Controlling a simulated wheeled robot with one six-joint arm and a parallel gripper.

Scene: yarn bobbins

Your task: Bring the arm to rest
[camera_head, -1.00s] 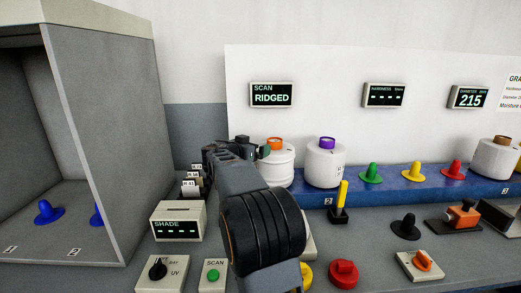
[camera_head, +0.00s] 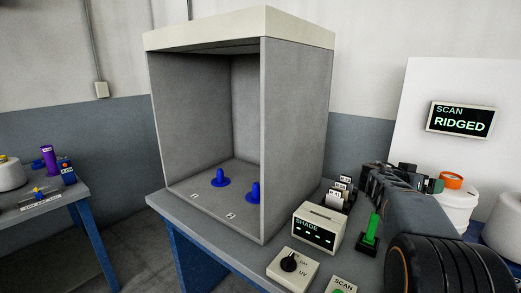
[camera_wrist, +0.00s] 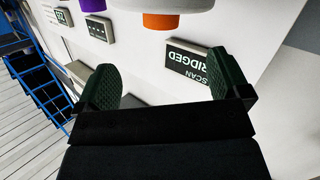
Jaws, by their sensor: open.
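My arm comes in from the lower right of the head view. My gripper (camera_head: 432,184) is at its far end, beside the white bobbin with an orange top (camera_head: 460,205), and the arm hides part of that area. In the wrist view my gripper (camera_wrist: 165,82) has its two dark green fingers spread wide, with nothing between them. The orange end of a white bobbin (camera_wrist: 160,20) shows beyond the fingers, apart from them.
A grey open booth (camera_head: 298,130) with two blue pegs stands left of the arm. The shade box (camera_head: 318,228), a UV dial box (camera_head: 291,268) and a green-handled tool (camera_head: 373,226) sit near the arm. Another table (camera_head: 45,215) stands far left, with floor between.

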